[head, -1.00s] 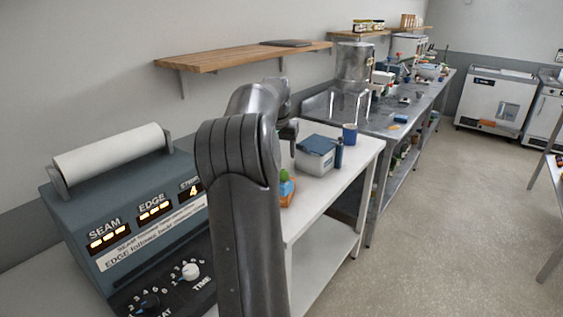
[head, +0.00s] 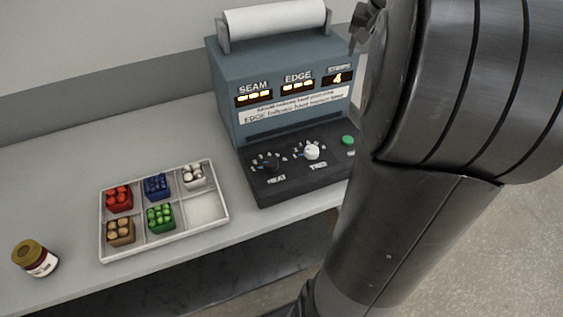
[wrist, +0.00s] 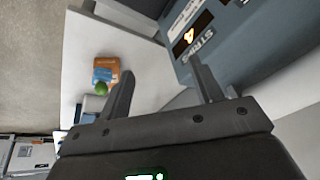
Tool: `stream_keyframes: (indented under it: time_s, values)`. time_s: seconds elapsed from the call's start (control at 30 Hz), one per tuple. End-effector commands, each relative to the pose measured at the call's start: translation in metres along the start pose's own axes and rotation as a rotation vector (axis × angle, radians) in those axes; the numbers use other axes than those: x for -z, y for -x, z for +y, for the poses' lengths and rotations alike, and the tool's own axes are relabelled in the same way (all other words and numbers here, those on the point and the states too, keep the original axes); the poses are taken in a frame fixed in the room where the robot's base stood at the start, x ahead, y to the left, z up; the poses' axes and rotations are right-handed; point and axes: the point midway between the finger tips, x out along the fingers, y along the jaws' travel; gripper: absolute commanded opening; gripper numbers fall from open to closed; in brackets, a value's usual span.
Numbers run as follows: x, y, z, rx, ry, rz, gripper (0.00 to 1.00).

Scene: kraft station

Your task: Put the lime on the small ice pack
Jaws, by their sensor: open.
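I cannot tell whether the lime touches or rests on the blue item. My gripper is open, with nothing between its fingers. In the head view my arm fills the right side, and neither the lime nor the blue item shows.
The blue-grey sealing machine (head: 280,120) stands on the white table beside my arm; it also fills the upper right of the wrist view (wrist: 230,40). A white compartment tray (head: 205,212) with coloured pieces and a brown-lidded jar (head: 38,260) are to its left.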

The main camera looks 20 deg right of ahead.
Motion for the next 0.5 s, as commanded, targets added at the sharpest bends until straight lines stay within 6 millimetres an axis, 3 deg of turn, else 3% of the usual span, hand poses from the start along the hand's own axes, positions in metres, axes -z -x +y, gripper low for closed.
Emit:
stream_keyframes:
  time_s: [0.1, 0.23, 0.5]
  values:
    - [-0.053, 0.016, -0.037, 0.050, 0.116, 0.012, 0.59]
    - [-0.113, 0.026, -0.066, 0.094, 0.243, 0.025, 0.59]
    - [-0.240, 0.031, -0.093, 0.162, 0.511, 0.067, 0.59]
